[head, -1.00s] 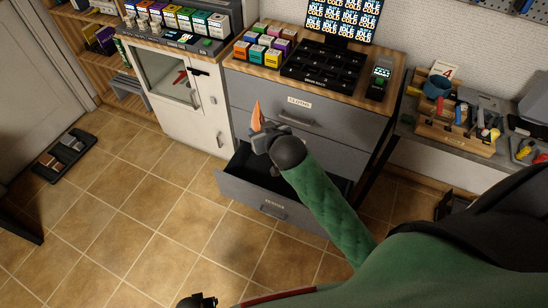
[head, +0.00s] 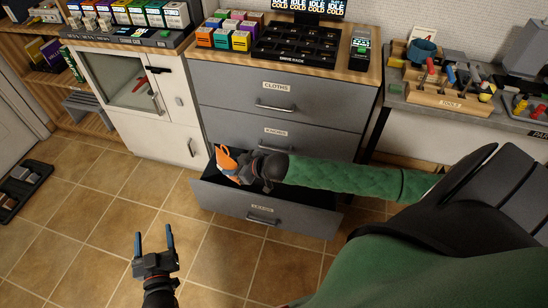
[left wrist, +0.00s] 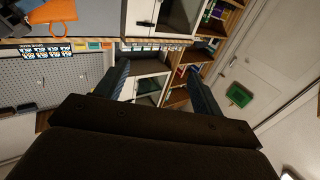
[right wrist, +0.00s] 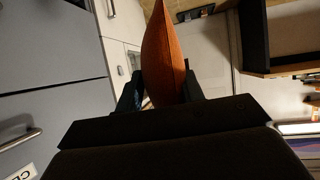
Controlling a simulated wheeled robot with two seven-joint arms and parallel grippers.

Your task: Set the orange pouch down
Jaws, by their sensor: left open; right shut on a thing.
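The orange pouch (head: 228,161) is held in my right gripper (head: 238,172), at the left end of the open bottom drawer (head: 262,214) labelled "LEADS". In the right wrist view the pouch (right wrist: 165,60) stands upright between the fingers of my right gripper (right wrist: 160,92), which are shut on it. I cannot tell whether the pouch touches the drawer floor. My left gripper (head: 154,245) is open and empty above the tiled floor, left of and in front of the drawer. Its fingers (left wrist: 158,85) are spread with nothing between them in the left wrist view.
Above the open drawer are shut drawers labelled "CLOTHS" (head: 278,86) and "KNOBS" (head: 275,131). A white glass-door cabinet (head: 150,110) stands to the left. A tool bench (head: 440,104) is at the right. The tiled floor (head: 110,205) in front is mostly clear.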

